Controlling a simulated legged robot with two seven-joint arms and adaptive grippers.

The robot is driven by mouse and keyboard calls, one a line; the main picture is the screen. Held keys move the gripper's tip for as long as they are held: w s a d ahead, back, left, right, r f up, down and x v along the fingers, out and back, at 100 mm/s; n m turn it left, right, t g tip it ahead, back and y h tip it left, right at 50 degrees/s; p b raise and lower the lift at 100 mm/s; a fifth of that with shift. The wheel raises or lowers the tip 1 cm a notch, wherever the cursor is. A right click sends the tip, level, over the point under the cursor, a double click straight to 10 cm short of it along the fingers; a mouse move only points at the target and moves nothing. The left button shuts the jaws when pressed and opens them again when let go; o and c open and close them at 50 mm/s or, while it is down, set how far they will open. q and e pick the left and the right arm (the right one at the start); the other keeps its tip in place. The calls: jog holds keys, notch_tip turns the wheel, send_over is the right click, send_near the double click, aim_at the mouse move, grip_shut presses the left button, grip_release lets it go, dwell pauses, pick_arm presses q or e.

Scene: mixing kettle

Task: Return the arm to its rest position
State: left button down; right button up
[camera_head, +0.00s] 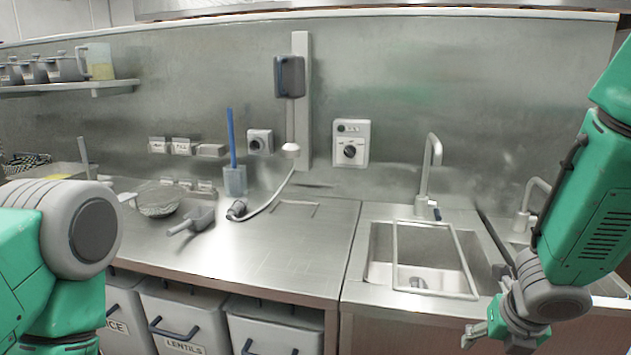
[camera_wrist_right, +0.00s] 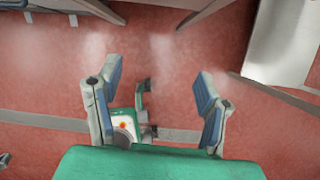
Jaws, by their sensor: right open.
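My right arm (camera_head: 590,200) comes in from the right in the head view, with its forearm hanging down. The right gripper (camera_head: 480,332) is in front of the sink counter's front edge. My left arm (camera_head: 60,240) shows only as a grey joint and green links at the left edge. The left gripper is out of view.
A sink (camera_head: 420,255) with a tap (camera_head: 431,165) sits in the steel counter (camera_head: 290,245). A scoop (camera_head: 193,220), a strainer (camera_head: 157,200) and a hose nozzle (camera_head: 237,210) lie on the counter. Bins (camera_head: 180,318) stand below. The counter's middle is largely clear.

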jog(key=s+a+f+m+g+y+b, duration=0.1)
jog(key=s+a+f+m+g+b, duration=0.15)
jog(key=s+f+m, duration=0.6)
jog(key=s+a+f+m+g+y+b, duration=0.1)
jog(key=s+a+f+m+b, duration=0.4)
jog(key=f+m, duration=0.65)
pick_arm(q)
notch_tip(320, 180, down, 10)
jog(key=b, duration=0.2)
jog(key=shift+w, duration=0.3)
pick_arm(e)
jog(key=s+d+f+m+h, duration=0.1)
jog(key=s+d+f+m, duration=0.4)
jog(key=s+f+m, duration=0.5)
jog(key=shift+s+f+m, duration=0.3)
jog(key=shift+s+m, duration=0.4)
jog(key=shift+s, duration=0.55)
